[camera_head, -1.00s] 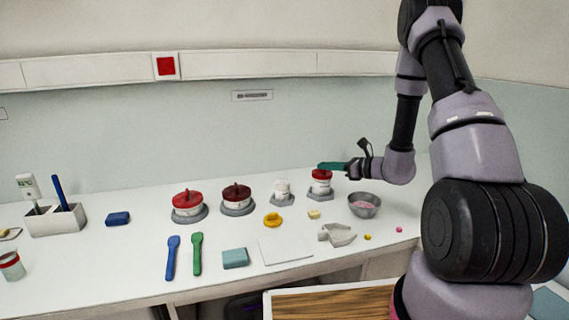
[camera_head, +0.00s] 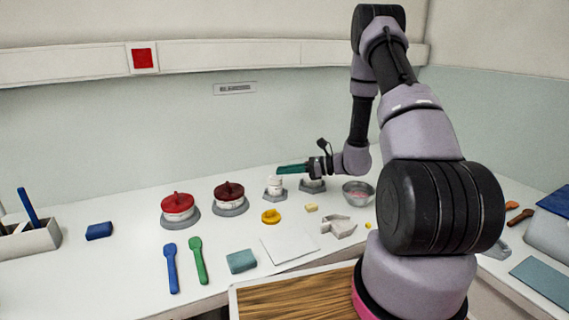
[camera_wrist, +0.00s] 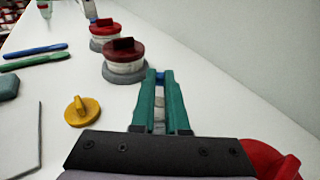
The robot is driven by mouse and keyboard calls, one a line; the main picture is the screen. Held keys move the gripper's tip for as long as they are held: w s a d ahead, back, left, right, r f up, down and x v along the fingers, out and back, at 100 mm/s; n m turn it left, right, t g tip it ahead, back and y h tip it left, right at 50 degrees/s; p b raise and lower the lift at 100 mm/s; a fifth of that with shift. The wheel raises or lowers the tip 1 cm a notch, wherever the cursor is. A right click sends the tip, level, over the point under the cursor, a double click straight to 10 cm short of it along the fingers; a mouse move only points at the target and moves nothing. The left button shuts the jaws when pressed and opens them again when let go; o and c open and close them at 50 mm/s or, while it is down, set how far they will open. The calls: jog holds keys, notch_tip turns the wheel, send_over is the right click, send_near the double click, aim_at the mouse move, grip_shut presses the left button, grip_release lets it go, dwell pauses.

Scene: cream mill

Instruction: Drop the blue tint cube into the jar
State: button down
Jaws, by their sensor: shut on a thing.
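My gripper (camera_head: 282,169) has long green fingers that point left, above a small white jar (camera_head: 274,185). In the wrist view the fingers (camera_wrist: 160,75) are nearly parallel, with a small blue piece between their tips, which looks like the blue tint cube (camera_wrist: 160,77). In the head view the fingers hide the cube. A whitish patch, perhaps the white jar, shows between the fingers below the cube. Another white jar (camera_head: 312,186) on a grey base stands under the gripper body, its top hidden. A red lid-like part (camera_wrist: 268,160) shows at the lower right of the wrist view.
A red-lidded pot (camera_head: 177,206) and a dark-red-lidded pot (camera_head: 229,198) stand to the left. A yellow knobbed piece (camera_head: 271,216), a grey bowl (camera_head: 358,192), a grey angular piece (camera_head: 340,228) and a white sheet (camera_head: 289,246) lie around. Blue and green spatulas (camera_head: 198,260) lie at the front.

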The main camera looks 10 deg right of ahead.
jog(key=shift+f, duration=0.7)
jog(key=c, duration=0.8)
grip_release()
jog(key=shift+c, duration=0.2)
jog(key=shift+d, duration=0.15)
jog(key=v, duration=1)
jog(key=shift+s+d, duration=0.25)
jog(key=shift+r, duration=0.15)
